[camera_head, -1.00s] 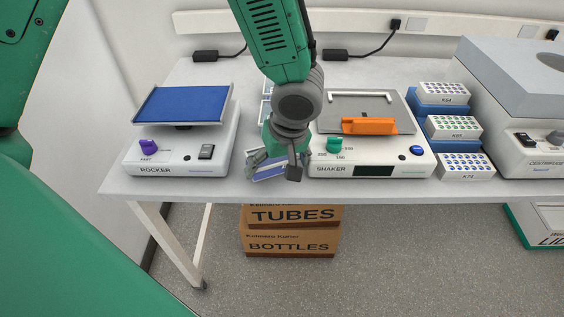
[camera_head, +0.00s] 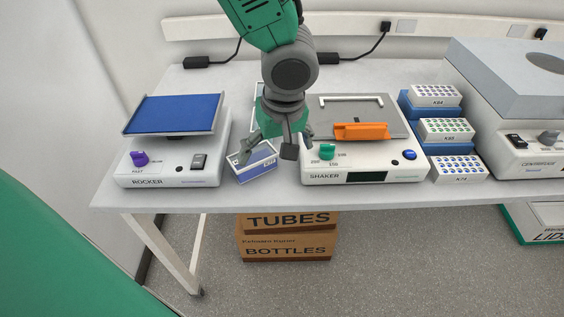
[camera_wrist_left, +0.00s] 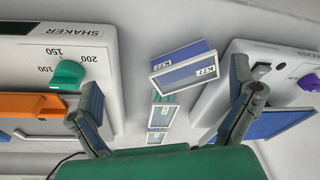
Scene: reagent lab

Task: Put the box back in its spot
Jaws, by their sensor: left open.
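A small white-edged box (camera_head: 255,168) with a blue face lies askew on the bench between the rocker and the shaker, near the front edge. In the left wrist view, the box (camera_wrist_left: 183,66) carries the label K77. My left gripper (camera_head: 277,143) is open just behind and above the box, and its fingers partly cover it. In the wrist view my left fingers (camera_wrist_left: 165,88) are spread with the box beyond and between them, not gripped. Two blue-and-white labelled rectangles (camera_wrist_left: 162,113) lie in line behind the box. My right gripper is not in view.
The rocker (camera_head: 170,180) with a blue tray stands at left. The shaker (camera_head: 395,165), with a green knob and orange piece, stands at right. Several tube racks (camera_head: 460,170) and a centrifuge (camera_head: 505,115) stand further right. The gap between the rocker and shaker is narrow.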

